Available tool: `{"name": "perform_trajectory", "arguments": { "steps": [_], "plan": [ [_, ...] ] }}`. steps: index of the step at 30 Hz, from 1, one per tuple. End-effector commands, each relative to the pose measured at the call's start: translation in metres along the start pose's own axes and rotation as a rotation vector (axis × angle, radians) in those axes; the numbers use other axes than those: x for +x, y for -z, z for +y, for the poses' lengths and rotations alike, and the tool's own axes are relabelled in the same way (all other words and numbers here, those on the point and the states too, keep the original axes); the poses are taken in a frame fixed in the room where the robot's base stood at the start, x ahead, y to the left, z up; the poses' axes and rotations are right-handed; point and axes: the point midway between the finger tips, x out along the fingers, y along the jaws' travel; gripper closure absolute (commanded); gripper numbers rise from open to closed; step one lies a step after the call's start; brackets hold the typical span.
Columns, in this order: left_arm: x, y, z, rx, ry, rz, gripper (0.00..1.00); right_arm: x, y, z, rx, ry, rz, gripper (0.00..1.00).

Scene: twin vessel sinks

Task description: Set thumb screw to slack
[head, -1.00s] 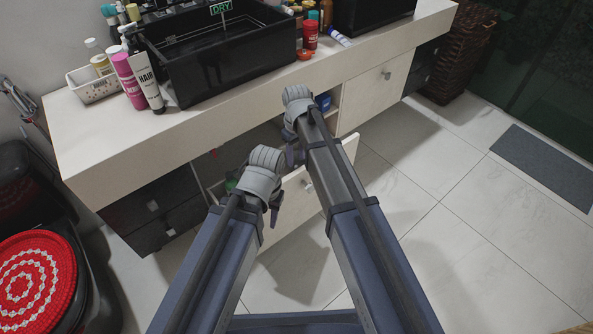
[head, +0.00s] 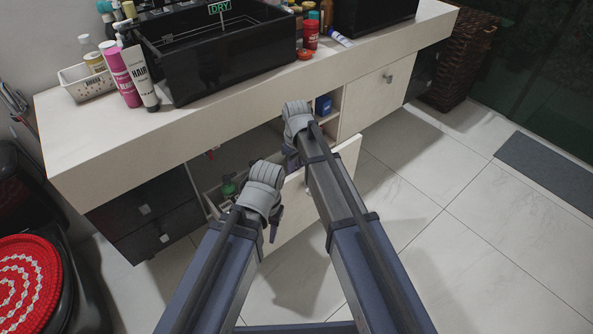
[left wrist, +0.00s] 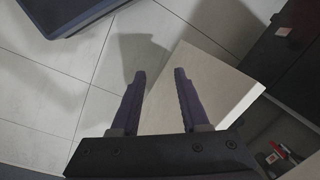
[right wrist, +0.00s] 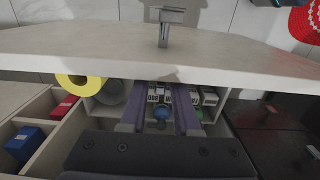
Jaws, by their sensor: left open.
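I cannot clearly make out a thumb screw in any view. A round blue piece (right wrist: 161,113) shows between the fingers of my right gripper (right wrist: 167,88) in the right wrist view; I cannot tell what it is. The right gripper's fingers are apart, above the inside of an open drawer, and no grip on anything shows. In the head view the right gripper's fingertips are mostly hidden behind its wrist. My left gripper (left wrist: 157,72) is open and empty beside the pale drawer front (left wrist: 205,85). In the head view it is the lower one (head: 277,215).
The countertop (head: 130,140) overhangs the drawer. The drawer holds white boxes (right wrist: 208,97) and a yellow roll (right wrist: 88,82). A blue box (right wrist: 25,143) is in the neighbouring compartment. A black sink (head: 220,65) and bottles stand on top.

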Motion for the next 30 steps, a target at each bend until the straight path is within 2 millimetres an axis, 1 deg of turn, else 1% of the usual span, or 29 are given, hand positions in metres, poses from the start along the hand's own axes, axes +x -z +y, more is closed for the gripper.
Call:
{"name": "perform_trajectory", "arguments": {
  "steps": [1,7,8,23,30],
  "plan": [
    [0.0000,0.0000,0.0000,0.000,0.000,0.000,0.55,0.0000,0.0000,0.0000,0.000,0.000,0.000,0.76],
    [0.0001,0.0000,0.0000,0.000,0.000,0.000,0.55,0.0001,0.0000,0.0000,0.000,0.000,0.000,0.99],
    [0.0001,0.0000,0.0000,0.000,0.000,0.000,0.55,0.0001,0.0000,0.0000,0.000,0.000,0.000,1.00],
    [0.0007,0.0000,0.0001,0.000,0.000,0.000,0.55,0.0007,0.0000,0.0006,0.001,0.010,0.000,1.00],
    [0.0043,0.0002,0.0003,0.000,0.001,0.000,0.55,0.0030,0.0012,0.0061,0.003,0.111,0.000,1.00]
  ]
}}
